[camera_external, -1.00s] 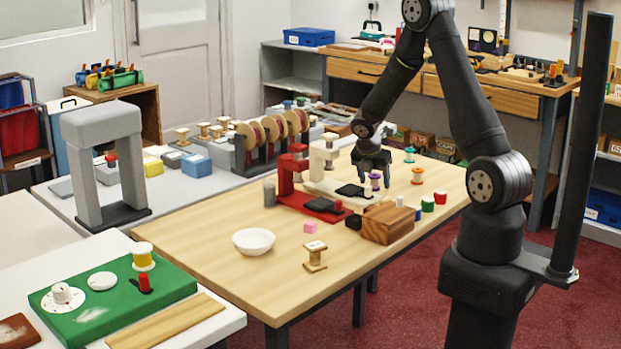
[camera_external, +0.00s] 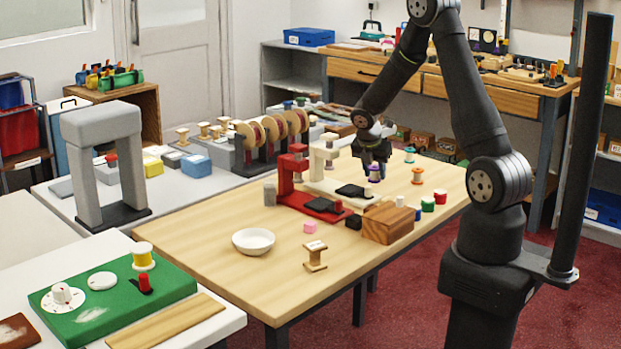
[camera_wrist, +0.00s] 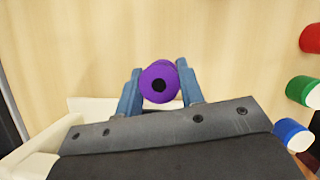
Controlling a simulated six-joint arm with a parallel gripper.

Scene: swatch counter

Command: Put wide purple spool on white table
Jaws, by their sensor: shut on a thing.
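My gripper (camera_external: 374,160) is over the back part of the wooden table and points down. It is shut on a purple spool (camera_external: 374,176), which shows just below it. In the wrist view my gripper (camera_wrist: 160,80) has one blue-grey finger on each side of the purple spool (camera_wrist: 158,83), whose round end with a dark hole faces the camera. The white table (camera_external: 225,328) is at the front left, apart from the wooden table. A green board (camera_external: 100,312) with a yellow spool and white discs covers much of it.
Red (camera_external: 295,170) and cream presses stand left of my gripper. A wooden block (camera_external: 388,224), an empty wooden spool (camera_external: 315,257) and a white bowl (camera_external: 253,241) lie nearer the front. Several coloured spools stand right. A grey arch (camera_external: 100,165) stands on the left counter.

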